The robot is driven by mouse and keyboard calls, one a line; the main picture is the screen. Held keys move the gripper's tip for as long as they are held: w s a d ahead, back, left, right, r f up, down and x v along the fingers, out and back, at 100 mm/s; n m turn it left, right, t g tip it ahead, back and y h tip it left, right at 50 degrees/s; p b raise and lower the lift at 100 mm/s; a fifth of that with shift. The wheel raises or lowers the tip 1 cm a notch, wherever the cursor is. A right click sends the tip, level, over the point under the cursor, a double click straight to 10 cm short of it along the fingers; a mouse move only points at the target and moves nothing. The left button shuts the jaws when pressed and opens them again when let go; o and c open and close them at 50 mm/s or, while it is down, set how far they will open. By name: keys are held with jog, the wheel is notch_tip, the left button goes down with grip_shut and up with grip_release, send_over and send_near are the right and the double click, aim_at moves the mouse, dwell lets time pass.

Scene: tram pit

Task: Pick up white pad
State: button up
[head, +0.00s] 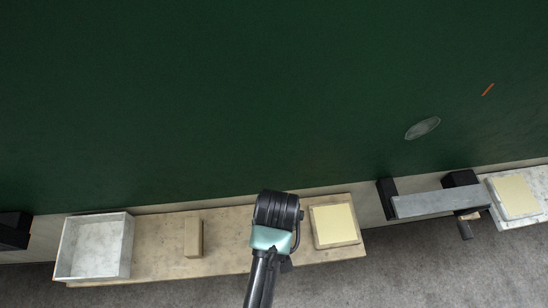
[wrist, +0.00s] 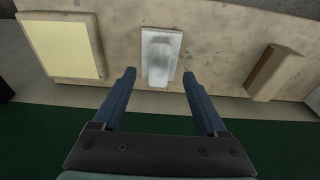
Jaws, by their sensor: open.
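The white pad (wrist: 160,48) is a pale raised block on a small light plate on the beige bench, in the upper middle of the wrist view. My gripper (wrist: 159,77) is open and empty. Its two dark blue fingers point toward the pad, with their tips near the plate's lower edge, one to either side. Whether they touch anything is not clear. In the head view my gripper (head: 277,212) is above the bench's right half and hides the pad; its fingertips do not show there.
A yellow-topped pad (head: 333,224) lies right of my gripper on the bench (head: 160,240). A tan block (head: 193,237) and an empty white tray (head: 95,248) are to the left. A grey bar on black holders (head: 437,202) and another yellow pad (head: 516,195) are far right.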

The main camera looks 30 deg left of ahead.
jog(key=shift+w+a+f+p, duration=0.1)
jog(key=shift+w+f, duration=0.05)
jog(key=shift+f, duration=0.7)
jog(key=shift+w+a+f+p, duration=0.1)
jog(key=shift+w+f+p, duration=0.1)
jog(key=shift+f, duration=0.7)
jog(key=shift+w+a+f+p, duration=0.1)
jog(key=shift+w+f, duration=0.05)
jog(key=shift+f, duration=0.7)
grip_shut()
